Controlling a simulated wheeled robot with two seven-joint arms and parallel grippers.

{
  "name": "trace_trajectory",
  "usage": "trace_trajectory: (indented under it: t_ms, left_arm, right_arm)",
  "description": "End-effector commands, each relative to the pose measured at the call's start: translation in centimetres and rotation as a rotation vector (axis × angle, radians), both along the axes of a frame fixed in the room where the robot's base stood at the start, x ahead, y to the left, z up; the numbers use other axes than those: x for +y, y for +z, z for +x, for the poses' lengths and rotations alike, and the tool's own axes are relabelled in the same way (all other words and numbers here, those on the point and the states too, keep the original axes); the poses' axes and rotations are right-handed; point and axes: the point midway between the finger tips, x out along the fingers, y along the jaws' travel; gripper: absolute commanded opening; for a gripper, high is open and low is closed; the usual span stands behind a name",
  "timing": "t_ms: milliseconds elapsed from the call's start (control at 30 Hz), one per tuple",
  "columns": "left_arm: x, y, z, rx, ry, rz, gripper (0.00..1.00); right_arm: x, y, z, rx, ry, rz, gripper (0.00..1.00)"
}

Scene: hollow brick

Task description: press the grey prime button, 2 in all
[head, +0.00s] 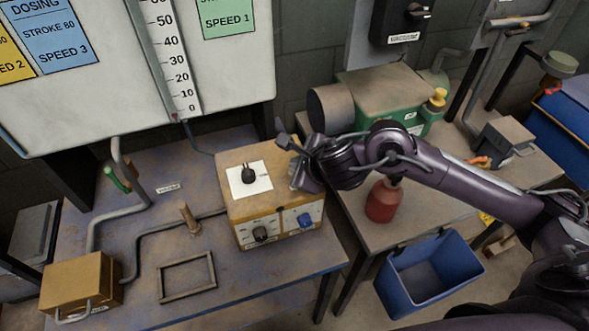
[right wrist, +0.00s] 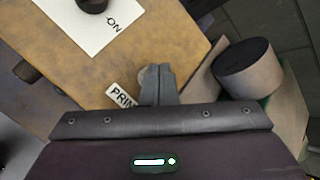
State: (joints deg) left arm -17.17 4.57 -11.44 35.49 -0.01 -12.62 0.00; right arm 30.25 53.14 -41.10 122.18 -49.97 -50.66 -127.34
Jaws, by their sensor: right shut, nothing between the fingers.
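The yellow-brown control box (head: 236,206) stands on the left table, with a black knob (head: 248,174) on a white plate on its top. My right gripper (head: 286,144) is at the right rear edge of the box top. In the right wrist view its shut fingers (right wrist: 160,84) point down at the box top beside a label reading "PRIM" (right wrist: 121,96), partly covered. My left gripper is not in view.
The box front has a black knob (head: 261,234) and a blue knob (head: 305,220). A green pump with a grey motor (head: 330,109) stands close behind my right gripper. A red bottle (head: 381,203) is under my right forearm. A blue bin (head: 430,275) stands below.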

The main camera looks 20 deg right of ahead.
Motion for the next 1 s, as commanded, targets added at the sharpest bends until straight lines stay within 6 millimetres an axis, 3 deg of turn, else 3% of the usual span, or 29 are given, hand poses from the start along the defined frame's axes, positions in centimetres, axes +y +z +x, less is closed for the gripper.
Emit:
trace_trajectory:
  t_ms: [1000]
  left_arm:
    - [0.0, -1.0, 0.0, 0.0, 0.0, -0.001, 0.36]
  right_arm:
    - [0.0, -0.9, 0.0, 0.0, 0.001, -0.001, 0.0]
